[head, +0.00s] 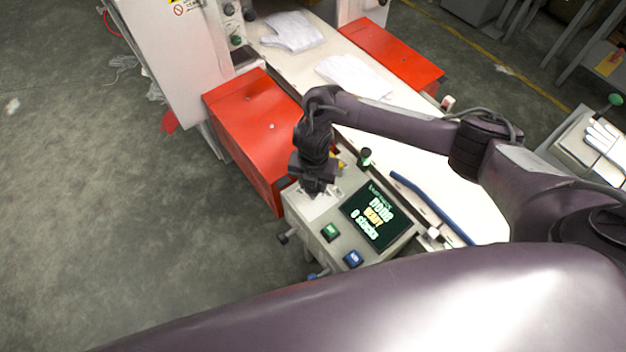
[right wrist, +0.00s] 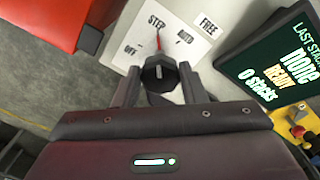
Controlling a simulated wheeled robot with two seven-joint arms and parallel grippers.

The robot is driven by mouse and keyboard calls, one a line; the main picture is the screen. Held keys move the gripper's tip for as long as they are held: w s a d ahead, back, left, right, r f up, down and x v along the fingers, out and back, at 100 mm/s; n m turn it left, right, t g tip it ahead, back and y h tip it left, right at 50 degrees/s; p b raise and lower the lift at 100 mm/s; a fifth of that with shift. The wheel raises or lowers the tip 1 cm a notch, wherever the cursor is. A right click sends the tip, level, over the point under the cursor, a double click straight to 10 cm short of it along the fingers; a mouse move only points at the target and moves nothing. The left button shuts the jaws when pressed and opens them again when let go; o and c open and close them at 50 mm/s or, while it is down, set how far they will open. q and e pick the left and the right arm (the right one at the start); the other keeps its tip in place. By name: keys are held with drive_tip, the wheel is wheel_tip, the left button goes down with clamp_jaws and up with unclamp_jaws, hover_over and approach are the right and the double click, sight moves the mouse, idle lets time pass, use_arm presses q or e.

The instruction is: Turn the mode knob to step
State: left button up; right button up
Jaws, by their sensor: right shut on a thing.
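The mode knob (right wrist: 160,75) is black, on a pale panel (right wrist: 215,13) with the labels OFF, STEP, AUTO and FREE. A thin red pointer above the knob points up close to STEP, on the side towards AUTO. My right gripper (right wrist: 160,80) is shut on the knob, with one finger on each side of it. In the head view my right gripper (head: 313,185) reaches down over the left part of the control panel and hides the knob. My left gripper is not in view.
A dark screen (head: 376,216) reading "none, READY, 0 stacks" is right of the gripper. A green button (head: 329,232) and a blue button (head: 353,258) sit below it. A red box (head: 255,130) stands close behind on the left.

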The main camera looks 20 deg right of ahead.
idle(0.4)
drive_tip(key=o, duration=1)
drive_tip(key=shift+r, duration=0.1)
drive_tip(key=shift+r, duration=0.25)
wheel_tip(320, 180, up, 7)
drive_tip(key=shift+f+p, duration=0.15)
drive_tip(key=shift+p, duration=0.5)
drive_tip(key=shift+r, duration=0.3)
drive_tip(key=shift+f, duration=0.1)
